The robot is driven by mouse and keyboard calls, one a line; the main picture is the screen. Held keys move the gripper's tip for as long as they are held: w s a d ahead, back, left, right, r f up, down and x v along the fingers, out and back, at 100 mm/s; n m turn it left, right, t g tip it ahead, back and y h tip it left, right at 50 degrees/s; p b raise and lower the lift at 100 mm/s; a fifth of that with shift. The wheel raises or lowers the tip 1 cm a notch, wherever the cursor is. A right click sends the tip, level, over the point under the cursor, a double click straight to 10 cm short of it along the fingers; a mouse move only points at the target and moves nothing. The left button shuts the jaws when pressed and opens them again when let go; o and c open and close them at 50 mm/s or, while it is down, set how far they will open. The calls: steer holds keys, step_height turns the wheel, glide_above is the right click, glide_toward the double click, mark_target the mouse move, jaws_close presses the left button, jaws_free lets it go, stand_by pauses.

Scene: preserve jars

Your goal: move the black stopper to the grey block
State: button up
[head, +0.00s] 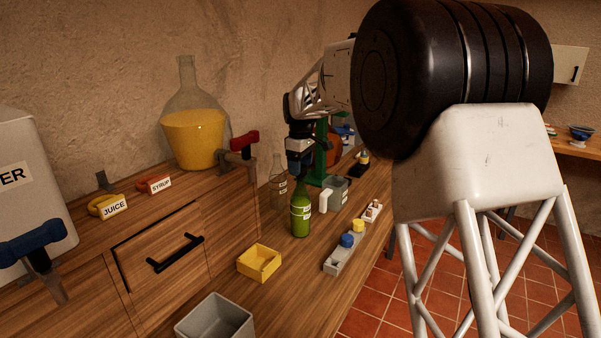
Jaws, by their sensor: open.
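The grey block (334,265) lies on the wooden counter, right of the green bottle. A blue stopper (347,240) and a yellow stopper (358,226) stand on it. My gripper (299,174) is open and points down, right over the neck of the green bottle (301,216), which stands upright. I cannot make out the black stopper; the bottle's mouth is hidden by my gripper. I cannot tell whether the fingers touch the bottle.
A clear bottle (278,188) stands close left of the green one, a grey jug (337,193) close right. A yellow tray (259,262) and a grey bin (215,320) are nearer. Behind is a large jar of yellow juice (193,140) with a red-handled tap (240,145).

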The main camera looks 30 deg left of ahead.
steer(key=shift+f, duration=1.65)
steer(key=c, duration=1)
